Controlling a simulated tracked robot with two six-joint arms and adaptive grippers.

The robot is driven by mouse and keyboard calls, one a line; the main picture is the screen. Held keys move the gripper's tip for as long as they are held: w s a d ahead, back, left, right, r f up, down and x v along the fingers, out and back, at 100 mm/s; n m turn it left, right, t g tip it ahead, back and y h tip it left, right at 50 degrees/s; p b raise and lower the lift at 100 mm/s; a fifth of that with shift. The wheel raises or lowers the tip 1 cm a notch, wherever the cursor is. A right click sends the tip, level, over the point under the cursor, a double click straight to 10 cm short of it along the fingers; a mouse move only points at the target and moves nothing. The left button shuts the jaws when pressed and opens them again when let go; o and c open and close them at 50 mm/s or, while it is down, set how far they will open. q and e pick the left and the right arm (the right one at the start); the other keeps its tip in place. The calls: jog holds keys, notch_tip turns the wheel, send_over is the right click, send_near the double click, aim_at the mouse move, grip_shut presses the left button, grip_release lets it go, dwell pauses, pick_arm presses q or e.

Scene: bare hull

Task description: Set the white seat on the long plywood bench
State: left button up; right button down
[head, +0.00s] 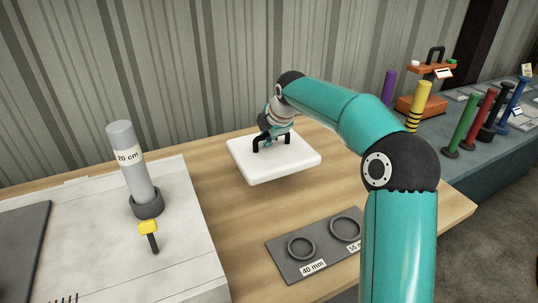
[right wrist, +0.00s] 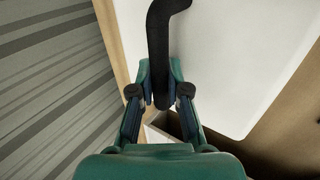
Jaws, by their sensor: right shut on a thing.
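The white seat (head: 290,165) is a flat, thick white slab with black handles on its top. It is over the long plywood bench (head: 225,215), near the bench's back edge, and looks about level. I cannot tell if it touches the wood or hangs just above it. My right gripper (head: 272,135) is over the seat's top and is shut on a black handle. In the right wrist view the handle (right wrist: 160,40) runs between the two fingers, with the white slab (right wrist: 235,60) beyond. My left gripper is not in view.
A grey plate with rings (head: 285,260) lies on the bench's front part. At left, a pale board (head: 185,240) holds a grey cylinder (head: 130,165) and a yellow-headed tool (head: 149,229). A ribbed wall (head: 150,60) stands behind. Coloured posts (head: 461,125) stand on another table at right.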

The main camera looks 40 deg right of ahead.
aim_at(269, 150)
jog(key=shift+f, duration=2.45)
jog(key=c, duration=1.2)
grip_release()
jog(key=shift+f, duration=0.15)
jog(key=shift+o, duration=0.2)
jog(key=b+v, duration=0.1)
jog(key=v, duration=1.1)
jog(key=shift+s, duration=0.1)
